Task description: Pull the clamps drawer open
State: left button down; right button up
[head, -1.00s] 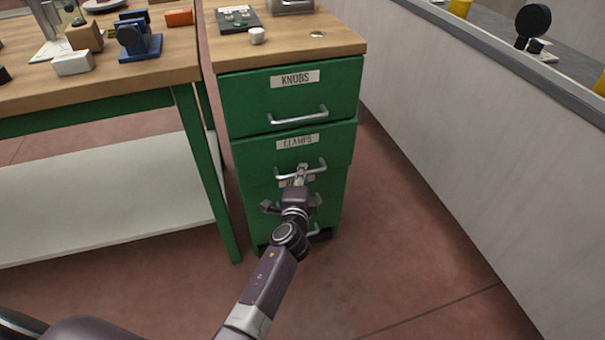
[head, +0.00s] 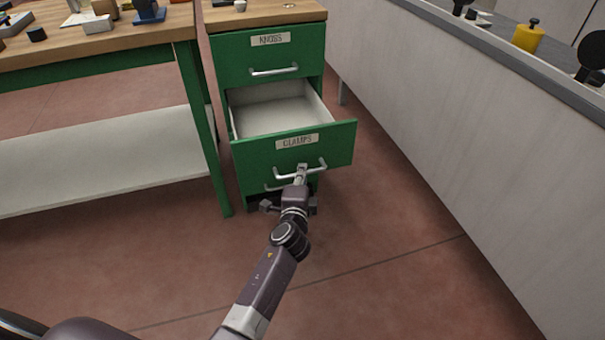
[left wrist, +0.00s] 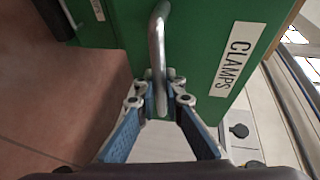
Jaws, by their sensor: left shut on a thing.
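The green clamps drawer (head: 245,150) is pulled out of the cabinet below the knobs drawer (head: 272,58). Its white inside (head: 280,112) shows, and the visible part is empty. In the left wrist view the fingers of my left gripper (left wrist: 160,95) close around the handle (left wrist: 155,40), beside the CLAMPS label (left wrist: 233,58). My right gripper is not in view.
A workbench with a wooden top (head: 90,45) and a white lower shelf (head: 110,160) stands to the left. A grey-walled counter (head: 450,130) runs along the right. The red floor (head: 390,240) in front of the drawer is clear.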

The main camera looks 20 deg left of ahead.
pick_arm(q)
jog(key=shift+s+d, duration=0.2)
jog(key=shift+s, duration=0.1)
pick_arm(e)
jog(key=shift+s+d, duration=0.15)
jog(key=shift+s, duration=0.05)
pick_arm(q)
jog(key=shift+w, duration=0.1)
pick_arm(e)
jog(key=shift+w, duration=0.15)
pick_arm(q)
jog(key=c, duration=2)
grip_release()
jog(key=v, duration=1.2)
